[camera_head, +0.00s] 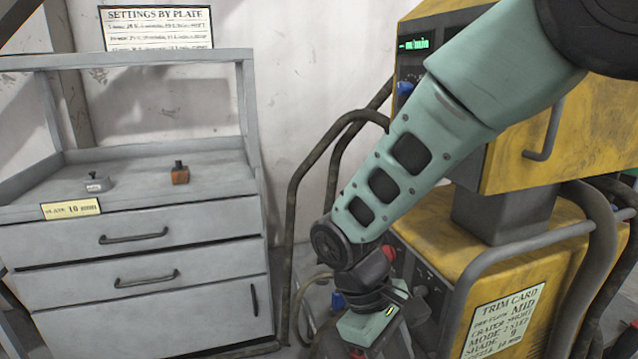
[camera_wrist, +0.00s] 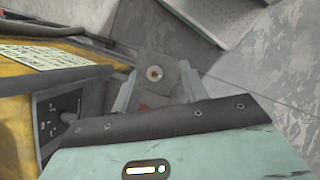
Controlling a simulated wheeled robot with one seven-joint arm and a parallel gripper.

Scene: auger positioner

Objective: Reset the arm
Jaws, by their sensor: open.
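My arm reaches down from the upper right in the head view, in front of the yellow machine (camera_head: 590,130). My gripper hangs low at the bottom of the head view, where its fingertips are cut off or hidden. In the wrist view my gripper (camera_wrist: 158,85) points down with its two fingers apart. Nothing is held between them. A small grey square plate with a round centre (camera_wrist: 154,73) shows beyond and between the fingers, apart from them as far as I can tell.
A grey drawer cabinet (camera_head: 150,225) stands left, with a small grey item (camera_head: 97,183) and a brown block (camera_head: 180,174) on top. A dark tubular rail (camera_head: 291,215) stands between cabinet and machine. A trim card (camera_head: 503,315) is on the machine. A settings sign (camera_head: 155,28) hangs behind.

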